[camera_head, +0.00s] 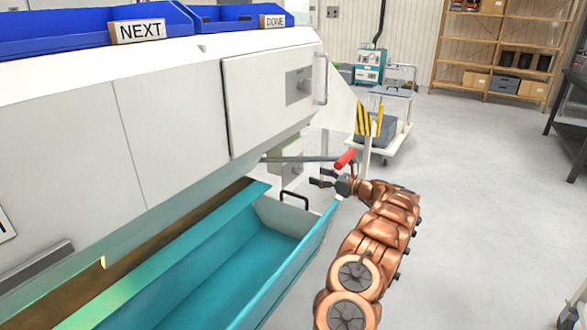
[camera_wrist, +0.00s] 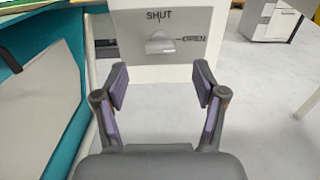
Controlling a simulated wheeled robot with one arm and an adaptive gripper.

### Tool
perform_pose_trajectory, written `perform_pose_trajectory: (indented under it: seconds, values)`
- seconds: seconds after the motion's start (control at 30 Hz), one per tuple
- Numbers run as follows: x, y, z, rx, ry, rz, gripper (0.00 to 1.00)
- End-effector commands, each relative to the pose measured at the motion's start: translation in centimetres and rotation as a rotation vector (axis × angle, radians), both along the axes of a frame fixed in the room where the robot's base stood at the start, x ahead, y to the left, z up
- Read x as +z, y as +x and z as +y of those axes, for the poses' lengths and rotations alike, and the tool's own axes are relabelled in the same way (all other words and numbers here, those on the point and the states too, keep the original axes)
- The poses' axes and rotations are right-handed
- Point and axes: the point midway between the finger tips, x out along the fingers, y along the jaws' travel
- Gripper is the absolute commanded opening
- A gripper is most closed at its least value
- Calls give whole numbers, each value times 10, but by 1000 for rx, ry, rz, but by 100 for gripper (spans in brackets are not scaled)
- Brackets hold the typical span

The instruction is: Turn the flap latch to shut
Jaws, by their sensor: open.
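The flap latch (camera_wrist: 160,43) is a small grey piece on a pale panel (camera_wrist: 133,22) in the wrist view. The word SHUT stands above it and OPEN to its right, each with a dark mark. I cannot tell clearly which mark the latch points to. My gripper (camera_wrist: 161,83) is open and empty, its two dark fingers with purple pads spread left and right below the latch in the picture, apart from it. In the head view my gripper (camera_head: 322,179) is beside the machine's end, past the teal tray. The latch is not clear there.
A red-handled lever (camera_head: 345,159) sticks out close to my gripper. A cart (camera_head: 392,92) stands behind. The floor to the right is free.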

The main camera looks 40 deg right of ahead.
Motion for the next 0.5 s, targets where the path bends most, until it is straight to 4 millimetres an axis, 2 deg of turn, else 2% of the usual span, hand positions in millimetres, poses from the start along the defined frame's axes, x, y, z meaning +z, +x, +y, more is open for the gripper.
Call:
perform_pose_trajectory:
  seconds: [0.5]
  values:
    - [-1, 62, 18, 1, -1, 1, 70]
